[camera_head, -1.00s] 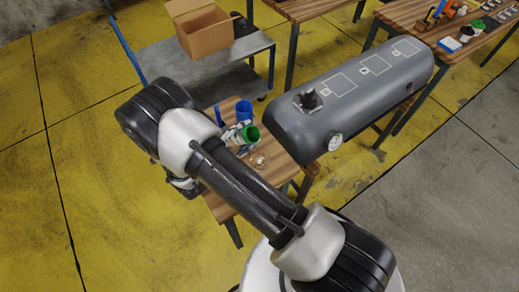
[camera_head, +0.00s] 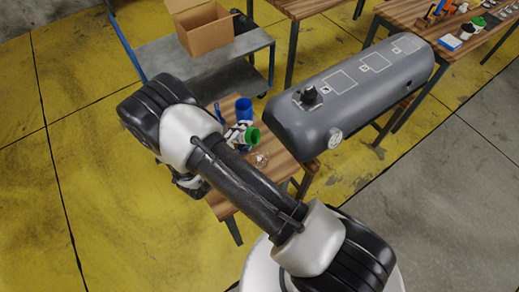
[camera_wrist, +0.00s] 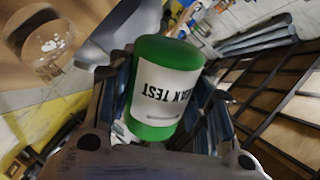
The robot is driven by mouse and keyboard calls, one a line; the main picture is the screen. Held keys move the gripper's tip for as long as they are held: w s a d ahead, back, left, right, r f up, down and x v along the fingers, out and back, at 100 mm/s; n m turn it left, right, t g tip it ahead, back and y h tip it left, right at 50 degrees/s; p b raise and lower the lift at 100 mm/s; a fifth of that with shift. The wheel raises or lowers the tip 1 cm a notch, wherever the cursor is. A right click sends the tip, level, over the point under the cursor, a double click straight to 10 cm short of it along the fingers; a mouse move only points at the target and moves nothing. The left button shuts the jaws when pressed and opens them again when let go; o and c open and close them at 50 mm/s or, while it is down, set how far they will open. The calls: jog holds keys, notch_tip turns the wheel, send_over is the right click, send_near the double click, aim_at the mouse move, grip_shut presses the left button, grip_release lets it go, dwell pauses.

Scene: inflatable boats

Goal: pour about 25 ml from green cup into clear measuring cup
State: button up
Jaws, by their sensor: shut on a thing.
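The green cup (camera_head: 253,136) is held above the small wooden table in the head view, tilted with its mouth toward the right. In the wrist view the green cup (camera_wrist: 165,85) shows a white label with dark print, upside down. My gripper (camera_head: 238,133) is shut around its sides; the wrist view shows my gripper's fingers (camera_wrist: 167,100) on both sides of it. The clear measuring cup (camera_head: 261,159) stands on the table below and slightly right of the green cup. In the wrist view the clear measuring cup (camera_wrist: 47,42) is at upper left, with pale specks visible. No falling stream is visible.
A blue cup (camera_head: 244,108) stands behind the green cup on the small table (camera_head: 226,206). A large grey tank (camera_head: 350,95) lies close to the right. A grey cart (camera_head: 185,62) with a cardboard box (camera_head: 207,30) stands behind.

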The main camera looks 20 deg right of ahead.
jog(key=shift+r+m+p, duration=0.35)
jog(key=shift+m+p, duration=0.1)
jog(key=shift+m, duration=0.05)
jog(key=shift+a+f+m+t+y+b, duration=0.1)
jog(key=shift+f+m+t+y+b, duration=0.25)
jog(key=shift+b, duration=0.2)
dwell(1.7)
jog(key=shift+r, duration=0.15)
jog(key=shift+a+r+p, duration=0.15)
jog(key=shift+r+p, duration=0.35)
jog(key=shift+p, duration=0.45)
notch_tip(320, 180, down, 2)
jog(key=n+b, duration=0.2)
jog(key=shift+w+b, duration=0.1)
jog(key=shift+b, duration=0.3)
jog(key=shift+r+n+g+h+p, duration=0.35)
jog(key=shift+r+n+g+h, duration=0.1)
jog(key=shift+r+n+h, duration=0.2)
jog(key=shift+r+n, duration=0.2)
jog(key=shift+n, duration=0.1)
